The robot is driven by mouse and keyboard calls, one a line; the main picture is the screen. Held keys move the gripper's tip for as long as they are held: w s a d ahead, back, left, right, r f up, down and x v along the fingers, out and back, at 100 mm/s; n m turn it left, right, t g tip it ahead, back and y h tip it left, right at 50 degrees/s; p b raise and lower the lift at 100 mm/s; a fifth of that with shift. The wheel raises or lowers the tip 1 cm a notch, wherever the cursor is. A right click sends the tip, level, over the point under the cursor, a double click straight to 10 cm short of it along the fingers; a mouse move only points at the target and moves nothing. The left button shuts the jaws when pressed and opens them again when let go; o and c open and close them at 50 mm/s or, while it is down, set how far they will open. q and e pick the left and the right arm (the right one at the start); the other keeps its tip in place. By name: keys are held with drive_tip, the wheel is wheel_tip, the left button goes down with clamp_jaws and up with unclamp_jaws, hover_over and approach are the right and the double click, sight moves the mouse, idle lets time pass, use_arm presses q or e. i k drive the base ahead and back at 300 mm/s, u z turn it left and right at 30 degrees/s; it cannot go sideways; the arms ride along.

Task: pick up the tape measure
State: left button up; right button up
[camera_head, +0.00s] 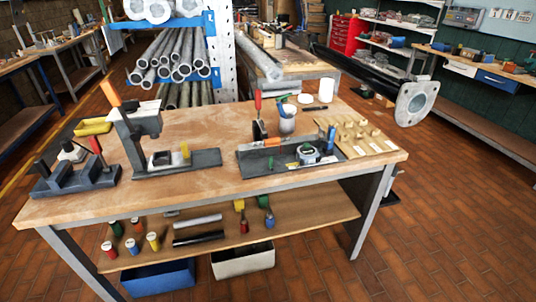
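A small rounded grey and teal item (308,153), which looks like the tape measure, lies in a dark shallow tray (262,170) on the right half of the wooden workbench (215,190). It is too small to be sure of. Other small tools and parts lie around it in the tray, including an orange piece (272,142) and a blue upright item (331,138). Neither of my grippers shows in the head view.
A wooden board with pegs (365,139) is right of the tray. A grey cup (287,122) stands behind it. A press-like stand (140,130) and a dark fixture (72,175) are left. A black tube with a grey flange (415,103) juts over the back right.

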sight(310, 156)
drive_tip(key=k, duration=0.6)
drive_tip(key=z, duration=0.95)
drive_tip(key=i, duration=1.5)
drive_tip(key=u, duration=0.9)
drive_tip(key=i, duration=0.5)
drive_tip(key=u, duration=0.55)
